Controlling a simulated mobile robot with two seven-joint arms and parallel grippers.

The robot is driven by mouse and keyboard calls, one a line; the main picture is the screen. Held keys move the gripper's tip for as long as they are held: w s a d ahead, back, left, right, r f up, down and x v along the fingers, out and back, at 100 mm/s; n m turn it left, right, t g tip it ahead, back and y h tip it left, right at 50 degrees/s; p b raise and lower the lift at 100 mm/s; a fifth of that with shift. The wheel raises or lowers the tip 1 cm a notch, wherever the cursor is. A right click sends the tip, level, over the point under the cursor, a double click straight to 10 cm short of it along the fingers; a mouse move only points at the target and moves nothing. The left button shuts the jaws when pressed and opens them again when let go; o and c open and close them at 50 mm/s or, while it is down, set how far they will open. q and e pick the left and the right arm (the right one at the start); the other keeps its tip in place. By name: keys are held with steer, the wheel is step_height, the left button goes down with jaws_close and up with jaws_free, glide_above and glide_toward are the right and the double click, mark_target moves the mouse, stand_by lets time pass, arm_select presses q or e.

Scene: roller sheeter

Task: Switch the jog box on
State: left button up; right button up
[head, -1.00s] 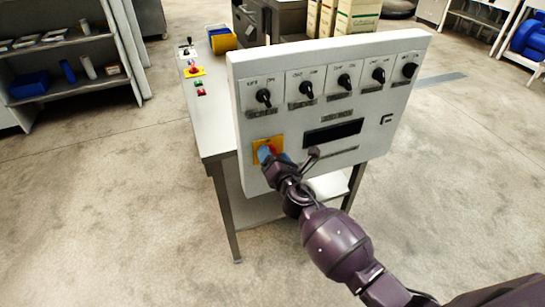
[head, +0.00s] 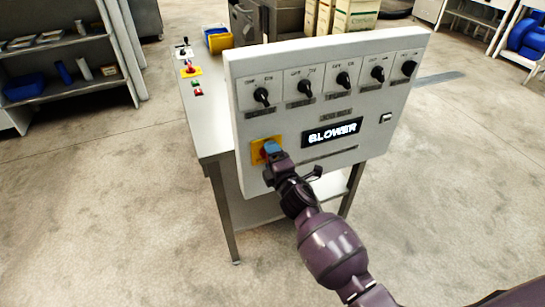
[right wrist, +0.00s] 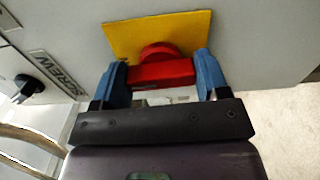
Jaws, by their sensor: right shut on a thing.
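The jog box (head: 300,100) is a pale upright panel with a row of black rotary switches along its top. Its display (head: 332,132) is lit and reads "BLOWER". At the lower left is a yellow plate (head: 257,152) with a red rotary handle, mostly hidden by my gripper in the head view. In the right wrist view the red handle (right wrist: 160,72) lies between the blue fingertips on the yellow plate (right wrist: 135,35). My right gripper (head: 270,150) is shut on the red handle; it also shows in the right wrist view (right wrist: 160,78). My left gripper is not in view.
The box stands at a metal table (head: 208,130) with a red and yellow stop button (head: 190,69) and small buttons on its top. A grey shelf (head: 65,70) stands at the left. The floor around the table is clear.

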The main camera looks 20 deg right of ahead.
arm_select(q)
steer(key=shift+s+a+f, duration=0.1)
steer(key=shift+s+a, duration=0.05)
arm_select(e)
steer(key=shift+m, duration=0.4)
steer(key=o, duration=0.9)
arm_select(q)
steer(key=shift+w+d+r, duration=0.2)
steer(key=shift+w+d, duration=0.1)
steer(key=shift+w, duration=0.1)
arm_select(e)
steer(key=shift+o, duration=0.2)
arm_select(q)
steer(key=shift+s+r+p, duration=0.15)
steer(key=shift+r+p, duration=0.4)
steer(key=shift+p, duration=0.15)
arm_select(e)
steer(key=s, duration=1.1)
steer(key=shift+d, duration=0.2)
